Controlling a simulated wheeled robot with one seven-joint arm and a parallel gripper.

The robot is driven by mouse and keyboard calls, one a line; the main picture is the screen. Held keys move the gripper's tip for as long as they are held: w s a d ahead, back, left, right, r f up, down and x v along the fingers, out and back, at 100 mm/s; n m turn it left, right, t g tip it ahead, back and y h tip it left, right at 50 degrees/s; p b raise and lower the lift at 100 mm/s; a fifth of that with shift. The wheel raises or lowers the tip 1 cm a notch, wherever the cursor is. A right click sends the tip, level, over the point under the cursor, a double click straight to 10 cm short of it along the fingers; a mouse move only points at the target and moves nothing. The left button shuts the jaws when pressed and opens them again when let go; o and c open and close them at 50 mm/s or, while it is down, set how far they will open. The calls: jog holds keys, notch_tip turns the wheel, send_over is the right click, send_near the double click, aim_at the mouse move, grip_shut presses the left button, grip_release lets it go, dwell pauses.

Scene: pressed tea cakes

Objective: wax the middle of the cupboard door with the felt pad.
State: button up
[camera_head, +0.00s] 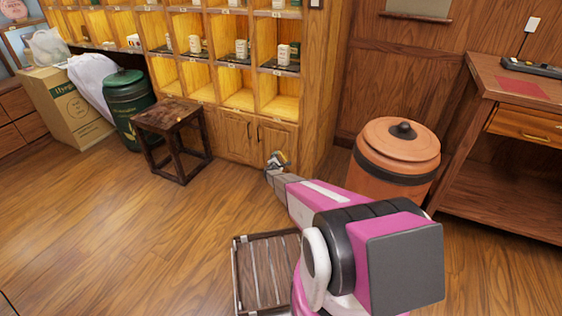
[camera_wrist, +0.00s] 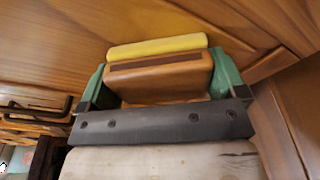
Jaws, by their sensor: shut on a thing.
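My gripper (camera_head: 277,160) is low in front of the cupboard doors (camera_head: 239,135) at the foot of the shelf unit. In the wrist view, its green fingers (camera_wrist: 160,82) are shut on the felt pad (camera_wrist: 158,47), a brown block with a yellow face. The yellow face is turned toward a wooden surface (camera_wrist: 60,45) filling the upper picture; I cannot tell whether it touches. Dark handles (camera_wrist: 35,108) show at left in the wrist view. In the head view, my gripper partly hides the right door's lower part, and the pad is too small to make out clearly.
A dark wooden stool (camera_head: 172,113) stands left of the doors. A lidded terracotta jar (camera_head: 395,160) stands to the right, near a desk (camera_head: 510,140). A slatted wooden piece (camera_head: 265,270) lies low beside my arm. The floor between stool and arm is clear.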

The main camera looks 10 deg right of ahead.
aim_at(270, 147)
jog(key=shift+w+a, duration=1.15)
jog(key=shift+a, duration=0.25)
jog(key=shift+w+a, duration=1.1)
jog(key=shift+a, duration=0.3)
jog(key=shift+r, duration=1.35)
jog(key=shift+s+d, duration=1.35)
jog(key=shift+d, duration=0.05)
jog(key=shift+s+d, duration=0.75)
jog(key=shift+d, duration=0.4)
jog(key=shift+s+d, duration=0.7)
jog(key=shift+d, duration=0.45)
jog(key=shift+s+d, duration=0.75)
jog(key=shift+d, duration=0.4)
jog(key=shift+s+r, duration=0.1)
jog(key=shift+r, duration=1.2)
jog(key=shift+w+a, duration=0.6)
jog(key=shift+a, duration=0.3)
jog(key=shift+w+a, duration=0.6)
jog(key=shift+a, duration=0.3)
jog(key=shift+w+a, duration=0.8)
jog(key=shift+a, duration=0.25)
jog(key=shift+w+a, duration=0.85)
jog(key=shift+a, duration=0.15)
jog(key=shift+w+a, duration=0.8)
jog(key=shift+a, duration=0.25)
jog(key=shift+s, duration=0.1)
